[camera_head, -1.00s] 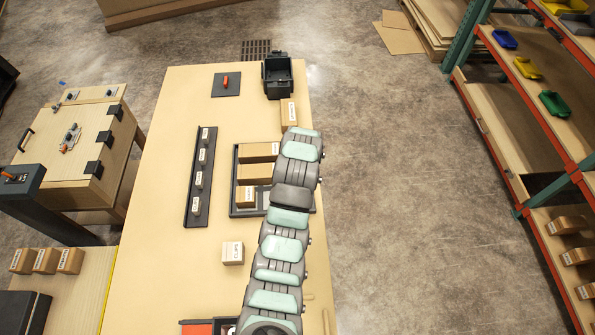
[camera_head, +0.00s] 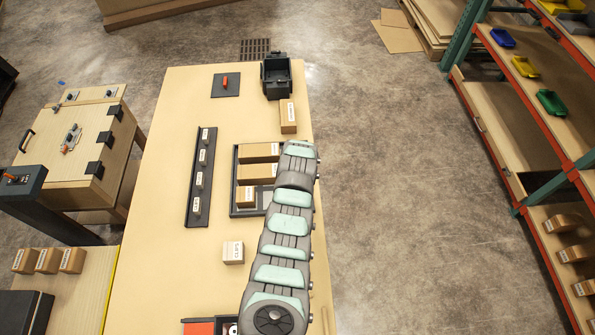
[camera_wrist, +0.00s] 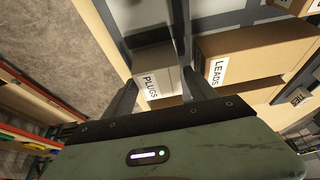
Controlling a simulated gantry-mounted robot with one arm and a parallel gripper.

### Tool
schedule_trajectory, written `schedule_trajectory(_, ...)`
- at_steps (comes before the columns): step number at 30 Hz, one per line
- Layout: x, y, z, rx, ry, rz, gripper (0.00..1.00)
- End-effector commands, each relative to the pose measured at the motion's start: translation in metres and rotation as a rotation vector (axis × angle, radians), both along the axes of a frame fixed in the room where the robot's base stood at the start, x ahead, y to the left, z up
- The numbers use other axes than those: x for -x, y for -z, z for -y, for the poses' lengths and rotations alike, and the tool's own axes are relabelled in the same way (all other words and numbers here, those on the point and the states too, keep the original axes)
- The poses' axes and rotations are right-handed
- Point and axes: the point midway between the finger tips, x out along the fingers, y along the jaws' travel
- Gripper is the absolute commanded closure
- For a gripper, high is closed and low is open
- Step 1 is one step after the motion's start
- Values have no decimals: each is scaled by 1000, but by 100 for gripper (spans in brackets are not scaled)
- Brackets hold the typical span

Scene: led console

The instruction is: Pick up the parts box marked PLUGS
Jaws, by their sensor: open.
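The parts box marked PLUGS (camera_wrist: 150,82) is a small brown carton with a white label in the wrist view. It stands in a dark tray, beside a larger box marked LEADS (camera_wrist: 245,62). My gripper (camera_wrist: 153,70) is open, with one finger on each side of the PLUGS box. Whether the fingers touch it I cannot tell. In the head view my arm covers my gripper and the right part of the tray (camera_head: 234,182); I cannot make out the PLUGS box there.
Other cartons (camera_head: 258,152) sit in the tray's left part. A separate carton (camera_head: 288,116) and a black bin (camera_head: 277,76) stand behind it. A CLIPS box (camera_head: 233,252) stands in front, and a dark label rack (camera_head: 201,178) lies left.

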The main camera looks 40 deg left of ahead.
Motion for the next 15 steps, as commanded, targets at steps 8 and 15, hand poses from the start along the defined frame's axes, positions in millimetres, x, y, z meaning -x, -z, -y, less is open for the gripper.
schedule_trajectory(8, -2, 9, -2, 0, 2, 0, 35)
schedule_trajectory(15, -2, 9, -2, 0, 2, 0, 37)
